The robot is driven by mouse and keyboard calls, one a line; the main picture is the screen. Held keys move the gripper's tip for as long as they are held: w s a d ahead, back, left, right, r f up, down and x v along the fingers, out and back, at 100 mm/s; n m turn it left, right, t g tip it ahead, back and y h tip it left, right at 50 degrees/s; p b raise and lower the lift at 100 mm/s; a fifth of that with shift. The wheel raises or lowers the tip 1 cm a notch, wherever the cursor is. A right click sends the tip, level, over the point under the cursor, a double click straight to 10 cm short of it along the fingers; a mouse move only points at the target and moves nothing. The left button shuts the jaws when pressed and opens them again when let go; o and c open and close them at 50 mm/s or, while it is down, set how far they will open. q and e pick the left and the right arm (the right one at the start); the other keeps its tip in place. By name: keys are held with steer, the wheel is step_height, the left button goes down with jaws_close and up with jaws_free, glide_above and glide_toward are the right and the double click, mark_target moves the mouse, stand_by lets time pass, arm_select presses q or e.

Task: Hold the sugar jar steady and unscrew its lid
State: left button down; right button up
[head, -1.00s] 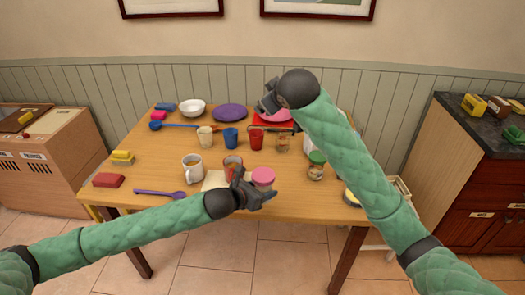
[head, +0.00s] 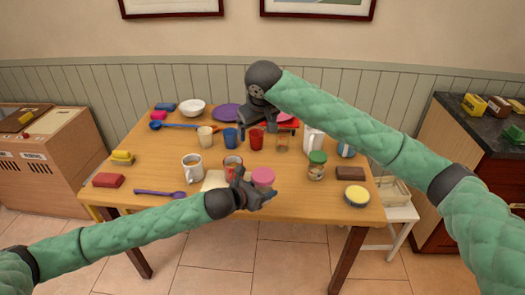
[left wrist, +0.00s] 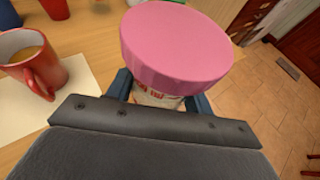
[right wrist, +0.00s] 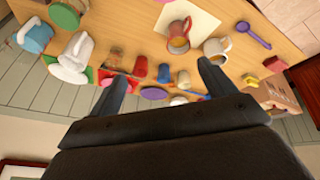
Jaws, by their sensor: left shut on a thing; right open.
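The sugar jar's pink lid (head: 263,177) shows at the front middle of the table, just beyond my left gripper (head: 262,200). In the left wrist view the wide pink lid (left wrist: 176,45) sits on the jar (left wrist: 157,99), whose label is mostly hidden under it. The blue-grey fingers of my left gripper are shut on the jar's body below the lid. My right gripper (head: 272,121) is raised over the back of the table, open and empty, apart from the jar. In the right wrist view its two fingers are spread with nothing between them.
A red mug (left wrist: 37,67) with a drink stands on a white sheet close left of the jar. A green-lidded jar (head: 317,165) stands to the right, with a yellow-topped tin (head: 356,196) nearer the edge. Cups stand behind. A purple spoon (head: 160,194) lies front left.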

mark_target(262, 175)
steer(key=f+g, duration=0.1)
steer(key=s+f+m, duration=0.1)
steer(key=f, duration=0.1)
steer(key=s+f+m+g, duration=0.1)
steer(key=shift+s+d+f+g+h, duration=0.15)
steer(key=shift+s+d+g+h, duration=0.15)
steer(key=shift+d+h, duration=0.1)
steer(key=s+m, duration=0.1)
steer(key=m+g, duration=0.1)
steer(key=shift+s+d+f+m+g, duration=0.2)
steer(key=shift+s+d+m+g, duration=0.1)
steer(key=shift+s+m, duration=0.1)
steer(key=shift+s+d+m, duration=0.1)
steer(key=shift+s+m, duration=0.1)
steer(key=shift+m, duration=0.3)
steer(key=shift+d+m+h, duration=0.15)
steer(key=shift+m+h, duration=0.15)
steer(key=shift+m, duration=0.5)
steer(key=shift+f, duration=4)
steer(key=c, duration=1)
steer(key=n, duration=0.6)
steer(key=shift+s, duration=0.1)
